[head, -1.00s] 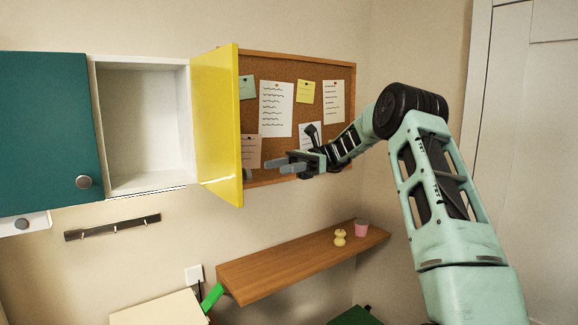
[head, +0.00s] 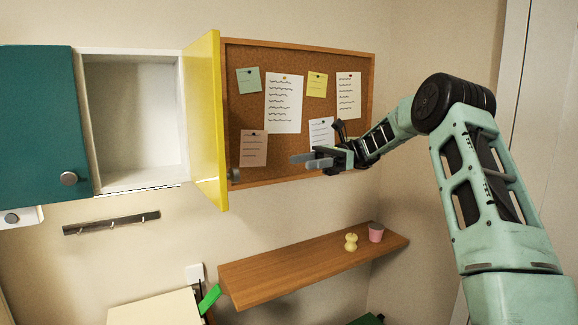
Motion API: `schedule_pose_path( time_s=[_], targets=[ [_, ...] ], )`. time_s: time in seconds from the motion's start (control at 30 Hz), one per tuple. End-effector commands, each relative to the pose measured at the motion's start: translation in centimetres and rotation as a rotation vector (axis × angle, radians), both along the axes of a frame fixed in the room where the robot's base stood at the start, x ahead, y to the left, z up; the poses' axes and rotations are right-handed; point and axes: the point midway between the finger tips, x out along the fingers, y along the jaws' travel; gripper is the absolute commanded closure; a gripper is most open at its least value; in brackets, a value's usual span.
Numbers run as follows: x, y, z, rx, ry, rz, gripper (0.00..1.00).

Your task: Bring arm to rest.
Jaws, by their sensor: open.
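My gripper (head: 308,160) is in the head view, in front of the lower part of the cork board (head: 262,115). Its fingers point left toward the open yellow cabinet door (head: 204,120) and are apart from it. The gripper is open and nothing shows between its fingers. My arm is stretched out from the right side of the picture, bent at a black joint.
The white cabinet compartment (head: 130,185) is open and looks empty. A teal door (head: 35,120) is at left. Below are a hook rail (head: 110,222) and a wooden shelf (head: 290,268) with a yellow object (head: 351,242) and a pink cup (head: 376,233). Wall between is clear.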

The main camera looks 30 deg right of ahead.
Motion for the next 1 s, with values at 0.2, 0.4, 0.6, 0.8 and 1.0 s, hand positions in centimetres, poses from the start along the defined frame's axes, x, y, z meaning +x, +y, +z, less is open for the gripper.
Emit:
schedule_pose_path(
  time_s=[0.2,0.4,0.6,0.8,1.0],
  targets=[
    [0.0,0.1,-0.1,-0.002,0.000,0.001,0.51],
    [-0.3,5.6,-3.0,-0.095,-0.030,0.070,0.51],
    [-4.0,17.2,-10.3,-0.340,-0.165,0.269,0.51],
    [-11.8,26.3,-19.0,-0.595,-0.433,0.564,0.51],
    [-21.9,30.6,-28.8,-0.792,-0.877,0.975,0.51]
  ],
)
